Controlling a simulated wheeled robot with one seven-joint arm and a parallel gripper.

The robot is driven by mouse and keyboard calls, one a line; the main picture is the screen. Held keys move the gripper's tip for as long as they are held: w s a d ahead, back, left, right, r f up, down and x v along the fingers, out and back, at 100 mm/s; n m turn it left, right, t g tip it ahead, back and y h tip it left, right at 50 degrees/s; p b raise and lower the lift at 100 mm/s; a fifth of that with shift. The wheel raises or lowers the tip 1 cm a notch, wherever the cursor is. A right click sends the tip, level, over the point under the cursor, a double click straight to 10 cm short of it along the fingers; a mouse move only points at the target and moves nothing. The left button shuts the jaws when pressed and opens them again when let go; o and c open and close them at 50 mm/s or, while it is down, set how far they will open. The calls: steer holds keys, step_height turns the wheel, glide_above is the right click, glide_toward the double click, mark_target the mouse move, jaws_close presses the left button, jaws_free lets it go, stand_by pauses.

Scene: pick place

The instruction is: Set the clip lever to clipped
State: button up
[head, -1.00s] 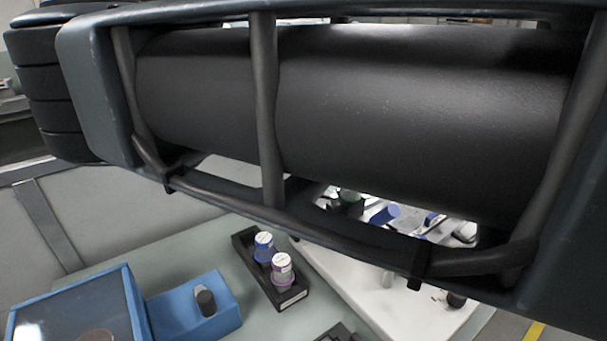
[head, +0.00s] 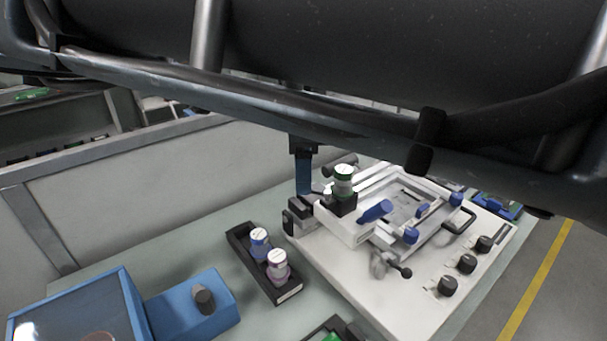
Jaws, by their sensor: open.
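A white machine (head: 345,275) stands on the bench right of centre, with a raised frame and tray on top. A blue lever-like handle (head: 375,211) sits tilted at the frame's near left side. Smaller blue pieces (head: 411,235) sit along the tray, one at its near edge and others farther right. A small metal lever with a black ball end (head: 405,272) sticks out at the machine's front. I cannot tell which of these is the clip lever or how it is set. My gripper is not in view; my arm fills the top of the picture.
A black holder (head: 262,275) with two capped vials stands left of the machine. A blue box with a black knob (head: 203,300) is at lower left. Several black knobs (head: 467,263) line the machine's right side.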

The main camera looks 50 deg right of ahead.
steer(key=shift+s+a+f, duration=0.1)
steer(key=shift+f, duration=0.35)
steer(key=shift+c, duration=0.3)
jaws_close()
